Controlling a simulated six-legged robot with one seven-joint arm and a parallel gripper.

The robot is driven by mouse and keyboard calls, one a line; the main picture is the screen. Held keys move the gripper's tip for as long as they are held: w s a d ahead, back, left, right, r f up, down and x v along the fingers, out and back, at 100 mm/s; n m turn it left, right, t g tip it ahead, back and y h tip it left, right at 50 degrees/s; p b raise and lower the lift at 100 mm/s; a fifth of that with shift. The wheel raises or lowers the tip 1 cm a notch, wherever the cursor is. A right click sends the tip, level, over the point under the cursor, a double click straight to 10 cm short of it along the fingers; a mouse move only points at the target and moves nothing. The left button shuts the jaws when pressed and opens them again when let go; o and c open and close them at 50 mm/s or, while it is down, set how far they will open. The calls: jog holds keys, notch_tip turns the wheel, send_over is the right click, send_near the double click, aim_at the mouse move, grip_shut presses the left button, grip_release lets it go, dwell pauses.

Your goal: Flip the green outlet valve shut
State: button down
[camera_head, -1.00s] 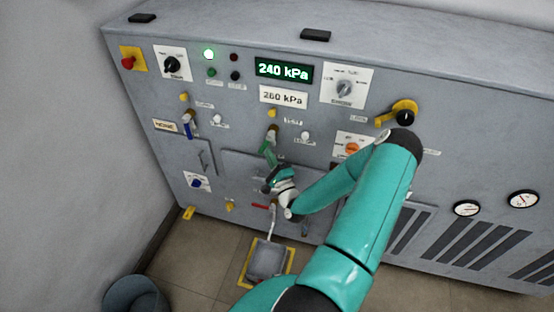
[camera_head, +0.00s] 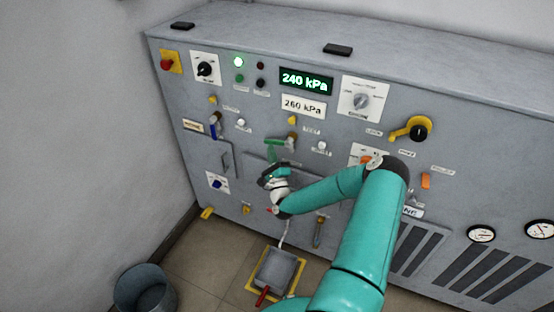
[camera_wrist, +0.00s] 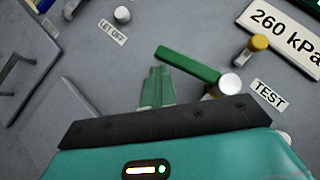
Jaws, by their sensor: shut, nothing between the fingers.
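The green outlet valve's lever (camera_head: 278,142) is on the panel below the TEST label. In the wrist view the green lever (camera_wrist: 188,65) is a straight bar. It lies crosswise, parallel to the lettering, and points left from its round pale pivot. My gripper (camera_head: 270,158) is just below the lever. In the wrist view my gripper's fingertips (camera_wrist: 157,72) are together and empty, close under the lever's free end. I cannot tell whether they touch it.
A blue-handled valve (camera_head: 214,128) is to the left. The yellow TEST knob (camera_wrist: 257,44) and a white LET OFF knob (camera_wrist: 122,14) stick out nearby. A grey pedal box (camera_head: 275,270) and a bucket (camera_head: 145,290) stand on the floor.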

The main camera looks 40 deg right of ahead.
jog(key=shift+w+a+r, duration=0.25)
jog(key=shift+w+r, duration=0.35)
jog(key=shift+r, duration=0.15)
dwell(0.3)
jog(key=s+a+f, duration=0.3)
jog(key=a+f, duration=0.3)
jog(key=f, duration=0.5)
jog(key=shift+s+a, duration=0.15)
jog(key=shift+s, duration=0.1)
